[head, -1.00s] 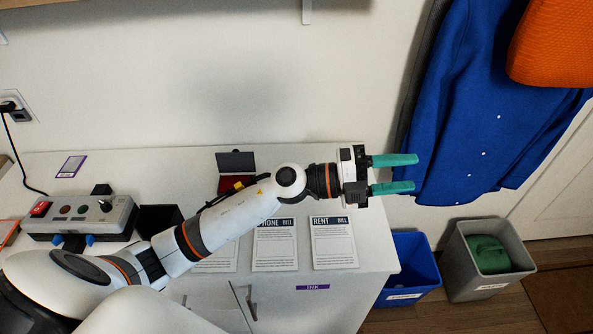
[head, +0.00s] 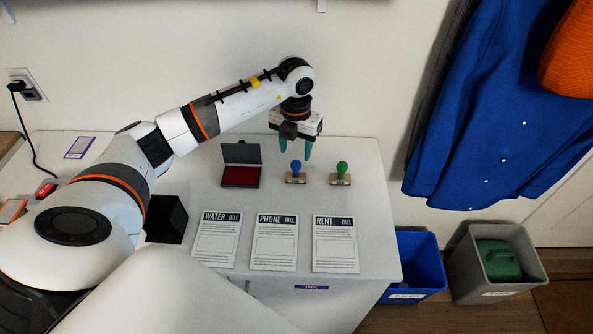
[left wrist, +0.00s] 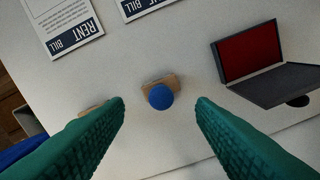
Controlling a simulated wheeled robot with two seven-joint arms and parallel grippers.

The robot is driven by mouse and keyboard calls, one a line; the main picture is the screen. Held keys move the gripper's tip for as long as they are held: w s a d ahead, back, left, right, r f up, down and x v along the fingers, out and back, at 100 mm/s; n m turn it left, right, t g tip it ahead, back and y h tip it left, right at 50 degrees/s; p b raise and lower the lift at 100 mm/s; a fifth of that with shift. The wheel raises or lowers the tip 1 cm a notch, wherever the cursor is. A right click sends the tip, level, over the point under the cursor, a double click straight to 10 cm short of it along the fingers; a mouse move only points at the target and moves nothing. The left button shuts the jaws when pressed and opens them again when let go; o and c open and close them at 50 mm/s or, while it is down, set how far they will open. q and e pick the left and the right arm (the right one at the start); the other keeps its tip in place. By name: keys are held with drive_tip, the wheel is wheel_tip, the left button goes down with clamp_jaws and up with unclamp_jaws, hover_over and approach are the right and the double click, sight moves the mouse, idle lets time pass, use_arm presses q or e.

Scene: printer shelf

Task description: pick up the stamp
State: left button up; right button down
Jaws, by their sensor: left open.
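Two stamps stand upright on the white cabinet top in the head view: one with a blue knob (head: 295,170) and one with a green knob (head: 341,172), both on wooden bases. My left gripper (head: 295,147) points down above and just behind the blue stamp, open and empty. In the left wrist view the blue stamp (left wrist: 160,96) lies between the two green fingers, ahead of their tips and apart from them. The green stamp is mostly hidden behind the left finger there; a bit of its wooden base shows. My right gripper is not in view.
An open ink pad (head: 240,177) with a red pad sits left of the stamps. Water, phone and rent bills (head: 275,241) lie in front. A black box (head: 166,220) stands left. Blue (head: 417,262) and grey (head: 494,265) bins stand on the floor at right.

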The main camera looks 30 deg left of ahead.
sight(296, 162)
use_arm(q)
drive_tip(key=shift+f, duration=0.95)
drive_tip(key=shift+w+a+f+p, duration=0.15)
drive_tip(key=shift+f+p, duration=0.3)
drive_tip(key=shift+f, duration=0.95)
drive_tip(key=shift+w+f+p, duration=0.15)
drive_tip(key=shift+f+p, duration=0.3)
drive_tip(key=shift+f, duration=0.9)
drive_tip(key=shift+c, duration=0.5)
drive_tip(key=c, duration=0.9)
